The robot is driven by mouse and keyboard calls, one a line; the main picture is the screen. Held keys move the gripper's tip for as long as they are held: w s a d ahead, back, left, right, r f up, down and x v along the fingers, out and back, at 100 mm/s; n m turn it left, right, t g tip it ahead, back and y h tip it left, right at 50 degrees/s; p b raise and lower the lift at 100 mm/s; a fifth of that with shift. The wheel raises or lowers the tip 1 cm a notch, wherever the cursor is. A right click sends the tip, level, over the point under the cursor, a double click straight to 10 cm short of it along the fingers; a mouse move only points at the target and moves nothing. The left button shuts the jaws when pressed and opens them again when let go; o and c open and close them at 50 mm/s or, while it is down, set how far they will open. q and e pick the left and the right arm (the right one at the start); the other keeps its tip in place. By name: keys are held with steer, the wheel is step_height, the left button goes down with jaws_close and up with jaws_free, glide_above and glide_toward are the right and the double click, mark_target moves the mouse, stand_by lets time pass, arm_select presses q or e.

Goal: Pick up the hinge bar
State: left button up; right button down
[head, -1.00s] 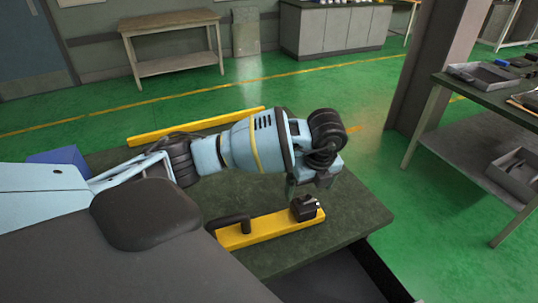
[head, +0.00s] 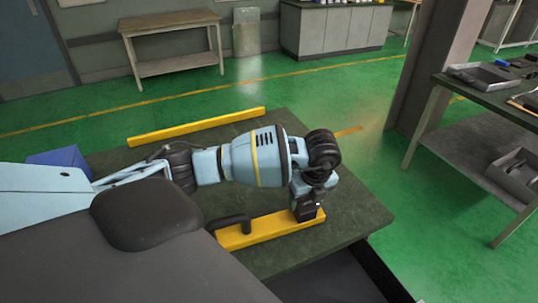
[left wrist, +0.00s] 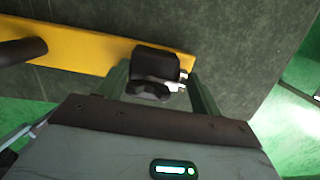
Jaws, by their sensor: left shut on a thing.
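The hinge bar is a yellow bar (head: 268,229) lying on the dark green table near its front edge. It has a black handle on its left part and a black block (left wrist: 157,62) at its right end. My left gripper (head: 308,207) is down at that right end, its fingers on either side of the black block and shut on it. In the left wrist view the two fingers (left wrist: 158,85) flank the block, and the yellow bar runs off to the left. The bar still appears to lie on the table. My right gripper is in neither view.
A second yellow bar (head: 196,126) lies along the table's far side. A blue box (head: 60,157) sits at the left. The green table (head: 345,215) is bare at the right. A pillar and a bench (head: 470,90) with trays stand further right.

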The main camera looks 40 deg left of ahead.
arm_select(q)
jaws_close()
steer(key=shift+w+r, duration=0.1)
steer(key=shift+r, duration=0.15)
